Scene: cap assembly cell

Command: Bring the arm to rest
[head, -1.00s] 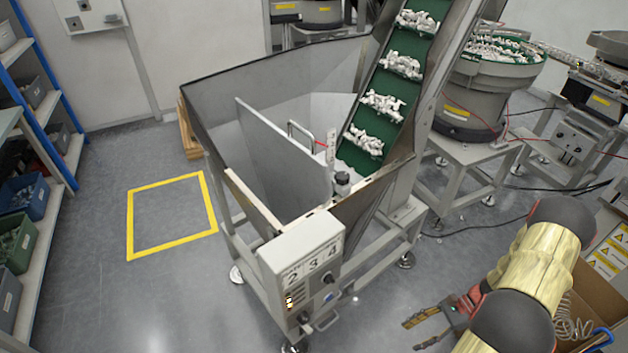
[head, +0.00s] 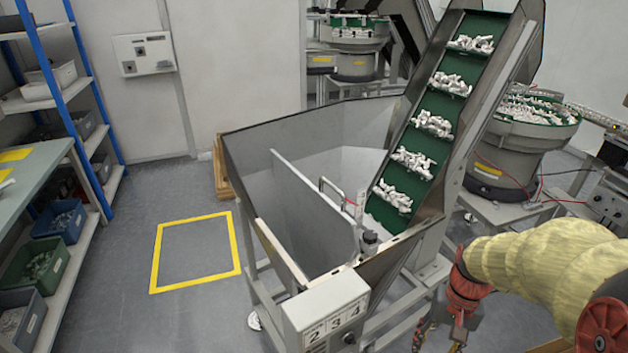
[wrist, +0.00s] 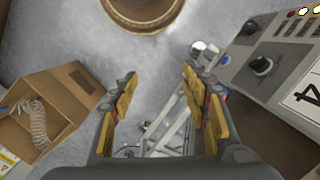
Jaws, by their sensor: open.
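My gripper (head: 437,336) shows at the lower right of the head view, at the end of my arm in its pale yellow cover. Its fingertips are partly cut off by the bottom edge there. In the wrist view my gripper (wrist: 158,95) has its two yellow-and-grey fingers spread apart with nothing between them. Grey floor and part of a light metal frame lie beyond the fingers.
A hopper (head: 270,215) with a green conveyor (head: 433,125) fills the middle. Its numbered control box (head: 328,310) is close to my gripper; the box also shows in the wrist view (wrist: 275,65). A cardboard box (wrist: 50,110) lies left there. A yellow floor square (head: 195,252) is empty.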

